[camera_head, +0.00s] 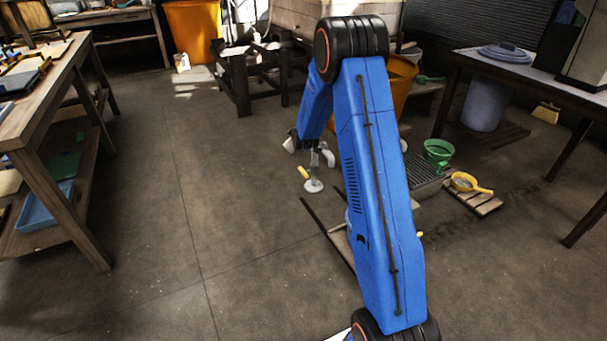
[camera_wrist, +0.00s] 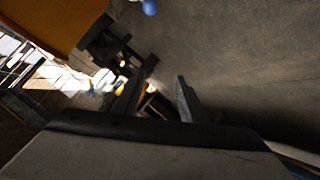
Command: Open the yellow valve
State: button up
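A small yellow handle (camera_head: 304,171), which looks like the valve's lever, shows in the head view beside a pale grey upright fitting (camera_head: 314,185) low above the floor. No contact with the valve is visible.
An orange bin (camera_head: 194,28) stands at the back. A dark wooden frame (camera_head: 242,92) is behind my gripper. Workbenches stand at left (camera_head: 38,100) and right (camera_head: 470,62). Left-centre floor is clear.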

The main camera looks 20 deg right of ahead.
jog(key=w+d+f+n+t+h, duration=0.1)
jog(key=w+d+f, duration=0.2)
jog(key=f, duration=0.6)
jog(key=w+d+f+t, duration=0.1)
jog(key=w+d+f, duration=0.2)
jog(key=f, duration=0.6)
jog(key=n+t+h, duration=0.1)
jog(key=n+h, duration=0.1)
send_near(303, 172)
jog(key=x, duration=1.1)
jog(key=shift+d+f, duration=0.2)
jog(key=shift+f, duration=0.2)
jog(key=shift+s, duration=0.1)
grip_shut()
